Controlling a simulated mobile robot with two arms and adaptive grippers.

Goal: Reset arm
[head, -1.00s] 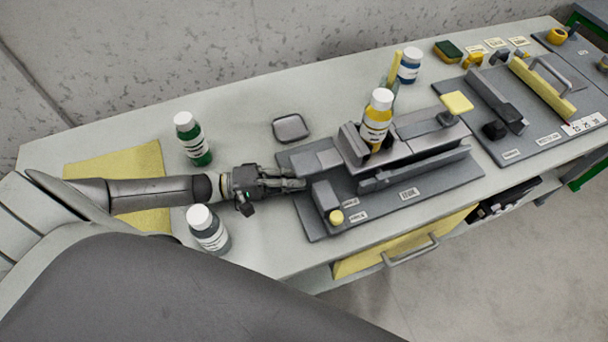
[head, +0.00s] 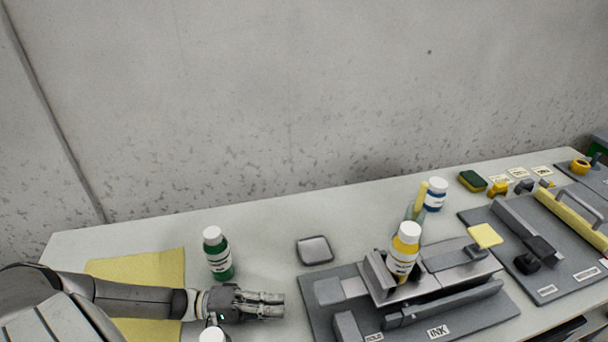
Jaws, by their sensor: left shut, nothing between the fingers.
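My left arm comes in from the left over the yellow cloth (head: 135,268). My left gripper (head: 280,305) is shut and empty above the table, just left of the grey ink fixture (head: 318,318). It is apart from the green bottle (head: 219,258), which stands behind it. The white cap of another bottle (head: 212,336) shows at the bottom edge, in front of the wrist; the rest of that bottle is out of frame. My right gripper is not in view. No blue cable can be made out.
A yellow bottle (head: 404,256) stands in the ink fixture. A small grey dish (head: 314,250) lies behind it. A blue bottle (head: 435,194) and a green sponge (head: 472,181) stand near the wall. A second fixture board (head: 490,222) is at the right.

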